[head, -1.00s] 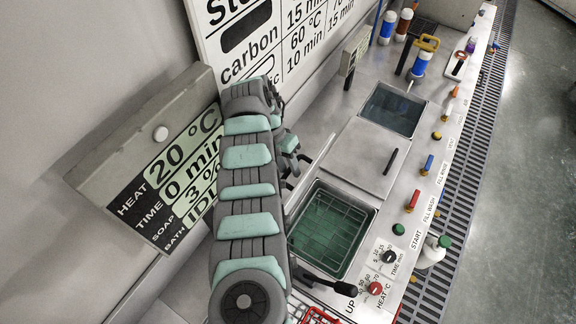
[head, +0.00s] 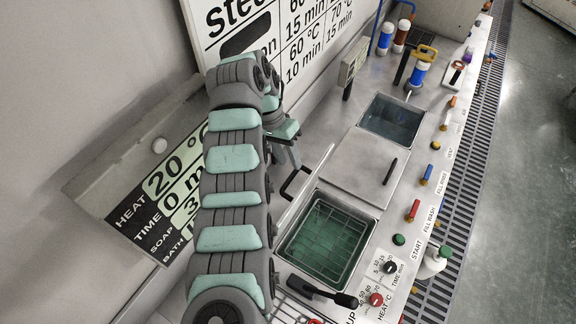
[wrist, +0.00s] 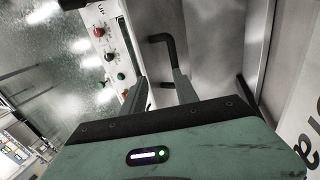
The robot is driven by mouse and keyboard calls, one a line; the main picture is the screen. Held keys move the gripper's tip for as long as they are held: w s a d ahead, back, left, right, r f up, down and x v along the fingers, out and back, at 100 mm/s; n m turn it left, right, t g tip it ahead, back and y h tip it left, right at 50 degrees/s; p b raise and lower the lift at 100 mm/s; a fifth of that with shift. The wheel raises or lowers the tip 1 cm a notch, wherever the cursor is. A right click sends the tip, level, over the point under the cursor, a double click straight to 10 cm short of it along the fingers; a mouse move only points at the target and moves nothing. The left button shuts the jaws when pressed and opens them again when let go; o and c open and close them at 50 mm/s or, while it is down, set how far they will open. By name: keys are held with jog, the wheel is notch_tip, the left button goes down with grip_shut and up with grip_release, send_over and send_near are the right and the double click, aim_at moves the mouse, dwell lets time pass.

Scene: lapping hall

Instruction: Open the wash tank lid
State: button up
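The wash tank (head: 281,247) shows green inside, with a wire basket in it, and its top is uncovered in the head view. A thin metal lid (head: 322,162) stands raised along its wall side, seen nearly edge-on. Its black handle (head: 289,190) sticks out toward the wall. In the wrist view the lid's metal face (wrist: 150,18) and bent black handle (wrist: 161,38) are beyond the fingers. Contact is unclear. In the head view my arm partly hides the gripper.
A flat closed cover (head: 355,170) with a black handle and another open tank (head: 390,115) lie farther along. The front panel carries knobs, a green button (head: 399,240) and coloured levers. A black-knobbed lever (head: 345,300) is by the tank. A display (head: 160,185) hangs at left.

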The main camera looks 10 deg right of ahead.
notch_tip(320, 180, up, 10)
jog(key=b, duration=0.1)
jog(key=shift+r, duration=0.15)
jog(key=shift+s, duration=0.15)
dwell(0.6)
